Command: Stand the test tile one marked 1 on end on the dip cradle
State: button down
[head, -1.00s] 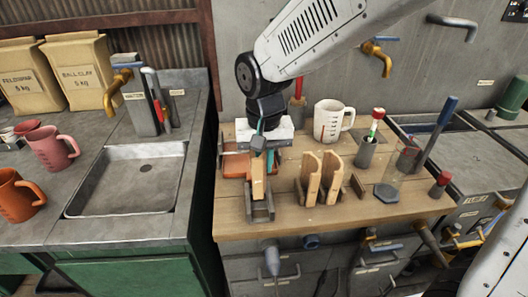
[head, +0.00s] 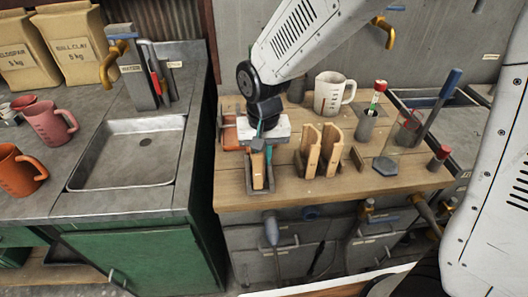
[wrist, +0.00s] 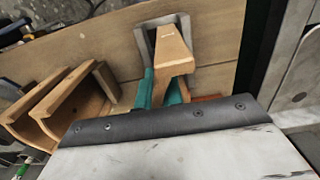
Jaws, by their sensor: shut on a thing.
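The tan test tile (head: 258,171) stands roughly on end at the grey dip cradle (head: 269,184), near the front left of the wooden bench top. In the wrist view the tile (wrist: 173,50) has its far end between the walls of the cradle (wrist: 146,34). Whether it rests on the cradle's floor cannot be told. No number can be read on it. My gripper (head: 263,147), with green fingers, is shut on the tile's near part; it also shows in the wrist view (wrist: 162,88).
Two larger curved tan pieces (head: 310,152) stand just right of the cradle. An orange-brown block (head: 229,138) lies left. A sink (head: 130,150) is beyond the bench's left edge.

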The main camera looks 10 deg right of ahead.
jog(key=c, duration=1.5)
grip_release()
jog(key=shift+o, duration=0.2)
notch_tip(320, 180, up, 8)
jog(key=shift+f, duration=0.1)
